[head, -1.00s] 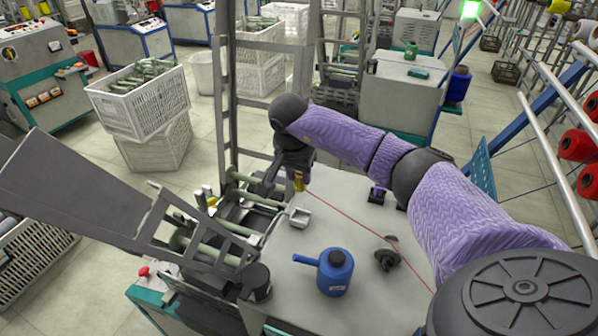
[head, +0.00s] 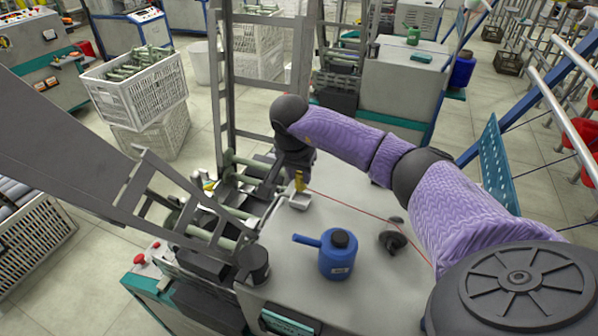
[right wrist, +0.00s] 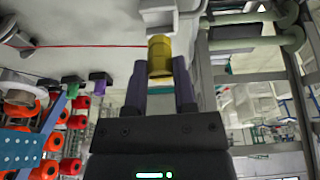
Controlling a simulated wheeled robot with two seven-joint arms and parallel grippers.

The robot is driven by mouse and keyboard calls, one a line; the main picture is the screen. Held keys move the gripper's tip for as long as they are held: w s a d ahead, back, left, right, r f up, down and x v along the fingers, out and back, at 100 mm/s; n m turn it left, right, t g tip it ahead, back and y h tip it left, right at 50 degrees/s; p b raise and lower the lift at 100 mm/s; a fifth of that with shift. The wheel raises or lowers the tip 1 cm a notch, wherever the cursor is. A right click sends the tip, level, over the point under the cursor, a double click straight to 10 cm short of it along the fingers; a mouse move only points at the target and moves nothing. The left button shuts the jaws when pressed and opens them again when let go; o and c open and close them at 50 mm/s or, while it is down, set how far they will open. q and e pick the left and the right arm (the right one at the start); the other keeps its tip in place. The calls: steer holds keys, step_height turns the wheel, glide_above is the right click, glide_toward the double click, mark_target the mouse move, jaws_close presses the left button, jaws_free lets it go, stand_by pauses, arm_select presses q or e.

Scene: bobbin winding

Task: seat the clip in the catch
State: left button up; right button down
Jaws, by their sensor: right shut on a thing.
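The yellow clip (head: 299,182) is in my right gripper (head: 297,174), low over the machine's grey top plate. In the right wrist view the clip (right wrist: 160,58) stands between the two fingers (right wrist: 161,85), which are shut on it. A small pale grey square holder (head: 299,201), which looks like the catch, is just below the clip in the head view. In the right wrist view this holder (right wrist: 157,12) is right beyond the clip's far end. I cannot tell whether they touch. My left gripper is not in view.
A taut red thread (head: 355,211) runs across the plate to the right. A blue can (head: 338,255) and a dark round fitting (head: 393,237) stand on the plate. A grey metal frame with rollers (head: 190,215) lies close on the left.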

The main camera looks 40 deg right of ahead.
mark_target(298, 184)
steer(key=shift+f, duration=0.1)
steer(key=shift+f+b, duration=0.25)
steer(key=shift+b, duration=0.05)
steer(key=shift+f+b, duration=0.4)
steer(key=shift+f, duration=0.1)
steer(key=shift+a+b+x, duration=0.25)
steer(key=shift+b+x, duration=0.6)
steer(key=shift+x, duration=0.25)
steer(key=shift+s+f, duration=0.1)
